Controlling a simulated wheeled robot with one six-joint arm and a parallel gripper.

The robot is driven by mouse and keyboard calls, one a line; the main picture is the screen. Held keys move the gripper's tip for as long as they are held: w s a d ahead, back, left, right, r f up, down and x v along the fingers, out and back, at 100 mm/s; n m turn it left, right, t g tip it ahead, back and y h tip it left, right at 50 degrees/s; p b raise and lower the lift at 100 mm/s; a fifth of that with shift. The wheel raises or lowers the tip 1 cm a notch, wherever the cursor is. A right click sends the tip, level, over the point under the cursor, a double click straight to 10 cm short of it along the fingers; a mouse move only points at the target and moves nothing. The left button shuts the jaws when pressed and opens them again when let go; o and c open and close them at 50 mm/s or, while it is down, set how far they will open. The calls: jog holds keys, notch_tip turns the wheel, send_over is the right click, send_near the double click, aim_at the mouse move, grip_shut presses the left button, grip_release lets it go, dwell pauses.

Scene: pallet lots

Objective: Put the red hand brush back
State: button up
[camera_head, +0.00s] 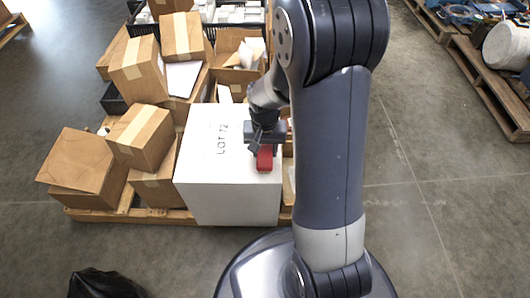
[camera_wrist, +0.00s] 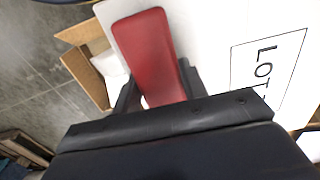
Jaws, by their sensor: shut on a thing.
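The red hand brush (camera_head: 265,158) is at my gripper, over the right part of the top of the white box marked LOT 72 (camera_head: 205,178). In the wrist view the red brush (camera_wrist: 148,50) extends out from between the two dark fingers of my gripper (camera_wrist: 158,92). My gripper is shut on it; in the head view the gripper (camera_head: 264,142) shows small above the box. I cannot tell whether the brush touches the box top. Its lower end is hidden behind the gripper body in the wrist view.
Several cardboard boxes (camera_head: 143,137) crowd the wooden pallet (camera_head: 130,213) left of and behind the white box. An open carton (camera_wrist: 98,62) lies beside it. A black bag (camera_head: 103,285) is on the floor at front left. Another loaded pallet (camera_head: 490,85) stands at right. Floor between is clear.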

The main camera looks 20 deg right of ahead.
aim_at(265, 148)
jog(key=shift+f, duration=0.35)
jog(key=o, duration=0.5)
jog(key=shift+f, duration=0.1)
jog(key=o, duration=0.5)
notch_tip(265, 148, up, 12)
jog(key=p, duration=0.4)
jog(key=shift+r+p, duration=0.2)
jog(key=shift+p, duration=0.15)
